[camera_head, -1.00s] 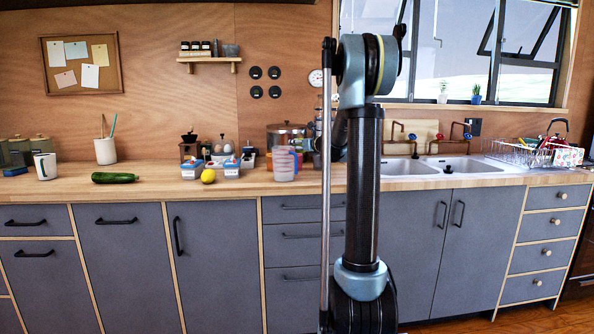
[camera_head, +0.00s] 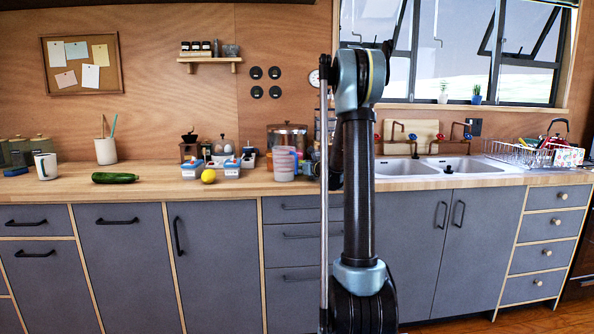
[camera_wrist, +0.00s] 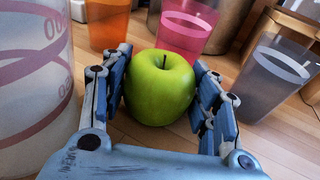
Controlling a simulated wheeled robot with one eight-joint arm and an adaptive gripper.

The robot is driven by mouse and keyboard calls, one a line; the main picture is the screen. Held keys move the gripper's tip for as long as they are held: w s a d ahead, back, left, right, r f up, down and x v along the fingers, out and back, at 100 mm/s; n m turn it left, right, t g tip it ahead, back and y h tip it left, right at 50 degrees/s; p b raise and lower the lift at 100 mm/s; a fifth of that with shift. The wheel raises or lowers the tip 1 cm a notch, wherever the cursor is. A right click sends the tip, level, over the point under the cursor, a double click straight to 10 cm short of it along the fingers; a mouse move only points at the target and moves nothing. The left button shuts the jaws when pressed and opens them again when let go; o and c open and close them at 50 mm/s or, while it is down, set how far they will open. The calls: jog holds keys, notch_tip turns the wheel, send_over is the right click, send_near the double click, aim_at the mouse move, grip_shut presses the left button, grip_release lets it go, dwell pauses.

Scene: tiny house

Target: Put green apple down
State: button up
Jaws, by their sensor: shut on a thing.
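The green apple (camera_wrist: 160,88) sits upright between the two blue fingers of my gripper (camera_wrist: 162,95) in the wrist view. My gripper is shut on it, with a finger on each side. The apple is close to the wooden counter (camera_wrist: 150,138); I cannot tell whether it touches the surface. In the head view the apple and my gripper's fingers are hidden behind cups and my arm.
A translucent measuring cup (camera_wrist: 30,90) stands close on the left. An orange cup (camera_wrist: 107,22), a pink cup (camera_wrist: 185,25) and a grey cup (camera_wrist: 275,78) stand around the apple. A lemon (camera_head: 208,176) and a cucumber (camera_head: 115,178) lie farther left.

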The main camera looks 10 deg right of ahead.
jog(key=o, duration=0.9)
jog(key=shift+c, duration=0.2)
